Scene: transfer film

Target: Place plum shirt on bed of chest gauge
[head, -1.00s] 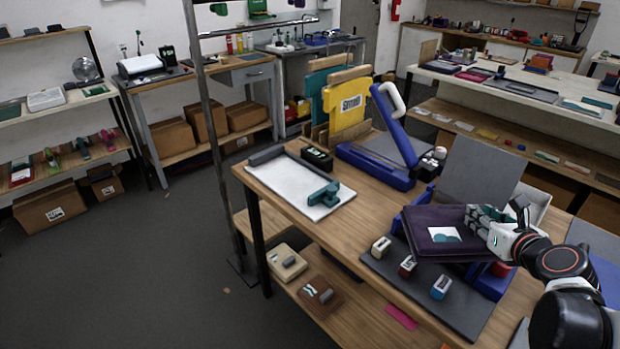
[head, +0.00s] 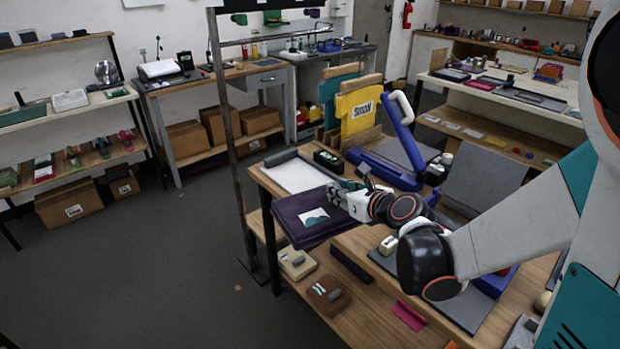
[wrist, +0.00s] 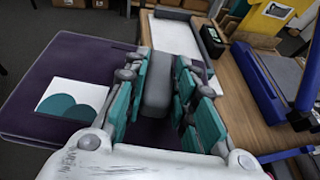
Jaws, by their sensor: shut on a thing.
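The plum shirt (head: 287,222) is a folded dark purple slab with a white and teal print. My gripper (head: 338,193) is shut on a grey block (wrist: 158,85) that appears to stand on the shirt. In the wrist view the shirt (wrist: 75,65) spreads left of the teal finger pads. The shirt is held by the work table's left edge, partly in front of a white bed (head: 295,175) with a dark grey bar at its end, likely the chest gauge. The bed (wrist: 175,38) also shows beyond the fingers. Its near part is hidden by the shirt and gripper.
A blue press (head: 402,140) with a raised arm stands behind, beside a yellow shirt form (head: 357,110). A small black box (head: 328,160) sits at the bed's far right corner. A dark upright post (head: 228,130) rises left of the table. Grey mat and small blocks lie right.

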